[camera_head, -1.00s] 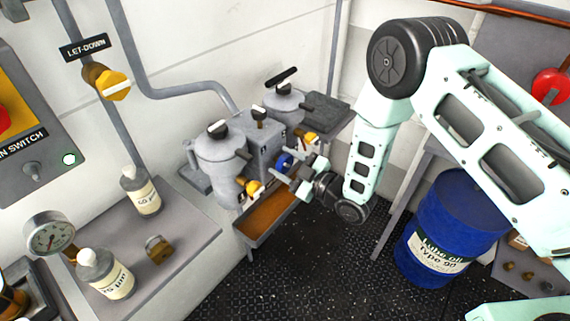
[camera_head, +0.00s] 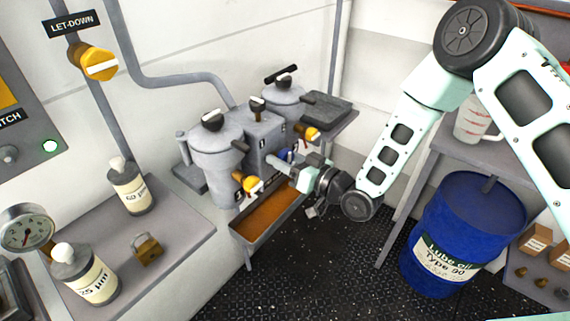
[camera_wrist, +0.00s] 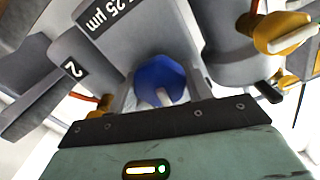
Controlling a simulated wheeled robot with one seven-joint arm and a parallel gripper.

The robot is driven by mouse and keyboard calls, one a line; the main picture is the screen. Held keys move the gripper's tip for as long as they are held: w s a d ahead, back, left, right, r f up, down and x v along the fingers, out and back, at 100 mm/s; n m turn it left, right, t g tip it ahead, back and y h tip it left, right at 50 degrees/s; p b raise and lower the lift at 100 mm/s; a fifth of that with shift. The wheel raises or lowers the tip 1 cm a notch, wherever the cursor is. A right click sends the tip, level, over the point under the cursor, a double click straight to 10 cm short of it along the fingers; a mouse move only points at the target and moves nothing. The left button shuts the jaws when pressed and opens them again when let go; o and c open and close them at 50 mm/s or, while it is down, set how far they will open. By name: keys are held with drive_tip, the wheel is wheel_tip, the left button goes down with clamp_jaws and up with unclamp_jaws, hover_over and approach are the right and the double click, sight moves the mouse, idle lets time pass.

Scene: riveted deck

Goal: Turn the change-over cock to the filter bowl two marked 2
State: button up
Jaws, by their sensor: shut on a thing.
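The filter unit has a front bowl (camera_head: 213,160) and a rear bowl (camera_head: 283,93) with a grey block (camera_head: 262,128) between them. A blue knob (camera_head: 286,155) sits on the block's front face and is partly hidden by my gripper (camera_head: 293,166). In the wrist view the blue knob (camera_wrist: 158,78) is straight ahead between my fingers, its white mark towards the gripper body. My gripper is shut on this knob.
Yellow cocks with white marks (camera_head: 250,184) (camera_head: 312,134) flank the knob. An orange-brown drip tray (camera_head: 240,228) lies below. A blue lube oil drum (camera_head: 465,225) stands right. Bottles (camera_head: 130,188) and a padlock (camera_head: 147,248) are on the left bench. Dark floor in front is clear.

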drive_tip(key=m+b, duration=0.1)
drive_tip(key=m, duration=0.2)
drive_tip(key=shift+f+m, duration=0.1)
drive_tip(key=shift+m, duration=0.3)
drive_tip(key=shift+m+b, duration=0.65)
drive_tip(key=shift+m, duration=1.15)
drive_tip(key=o, duration=1)
drive_tip(key=b+v, duration=0.2)
drive_tip(key=v, duration=1.5)
drive_tip(key=shift+s+d+b, duration=0.1)
drive_tip(key=shift+d+b, duration=0.1)
drive_tip(key=shift+b, duration=0.2)
